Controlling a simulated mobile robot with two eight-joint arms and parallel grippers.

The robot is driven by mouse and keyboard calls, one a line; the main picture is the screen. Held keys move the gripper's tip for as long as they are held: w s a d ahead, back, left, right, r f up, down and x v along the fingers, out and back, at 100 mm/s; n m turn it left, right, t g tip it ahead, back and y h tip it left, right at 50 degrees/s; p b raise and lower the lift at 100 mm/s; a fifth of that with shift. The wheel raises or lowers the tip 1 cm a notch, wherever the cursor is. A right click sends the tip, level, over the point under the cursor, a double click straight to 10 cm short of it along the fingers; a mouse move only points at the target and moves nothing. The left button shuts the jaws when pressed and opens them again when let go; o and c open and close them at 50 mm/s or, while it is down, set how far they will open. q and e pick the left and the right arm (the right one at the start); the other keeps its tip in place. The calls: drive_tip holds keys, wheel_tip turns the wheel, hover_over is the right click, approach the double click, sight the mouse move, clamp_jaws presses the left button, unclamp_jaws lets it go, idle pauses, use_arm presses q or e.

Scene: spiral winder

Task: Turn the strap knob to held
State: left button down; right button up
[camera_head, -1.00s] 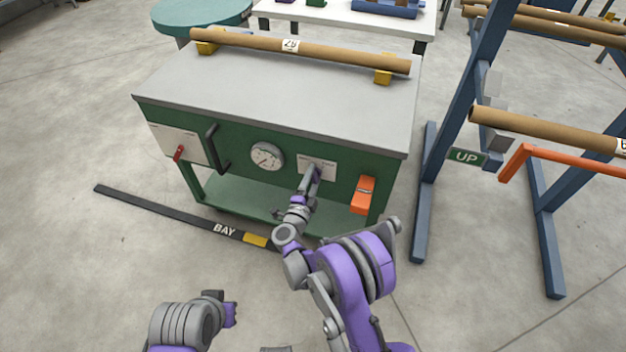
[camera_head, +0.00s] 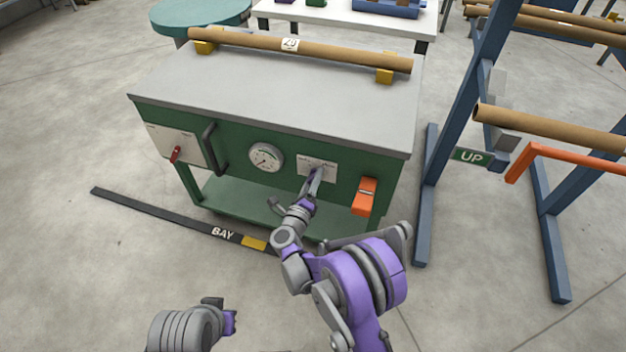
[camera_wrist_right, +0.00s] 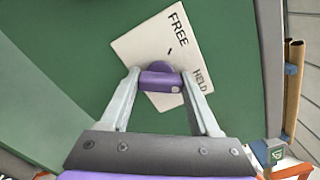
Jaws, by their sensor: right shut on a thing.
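The strap knob (camera_wrist_right: 160,82) is a purple bar on a white plate (camera_wrist_right: 132,47) lettered FREE and HELD, on the green front of the cabinet. In the right wrist view a pale dot shows near the knob's right end, on the side toward HELD. My right gripper (camera_wrist_right: 162,76) is shut on the knob, one finger at each end. In the head view my right gripper (camera_head: 316,178) reaches the plate (camera_head: 304,164) and mostly hides the knob. My left gripper (camera_head: 230,318) is low in the head view, away from the cabinet; its fingers cannot be made out.
The cabinet (camera_head: 250,92) carries a cardboard tube (camera_head: 340,57) on yellow blocks. A gauge (camera_head: 266,158) is left of the plate, an orange box (camera_head: 364,196) right of it. A black handle (camera_head: 212,147) and red lever (camera_head: 175,153) are further left. A blue rack (camera_head: 432,190) stands right.

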drive_tip(key=shift+m, duration=0.5)
drive_tip(key=o, duration=1.4)
drive_tip(key=shift+c, duration=0.2)
drive_tip(key=p+v, duration=0.1)
drive_tip(key=v, duration=0.9)
drive_tip(key=shift+s, duration=0.4)
drive_tip(key=shift+a+r, duration=0.1)
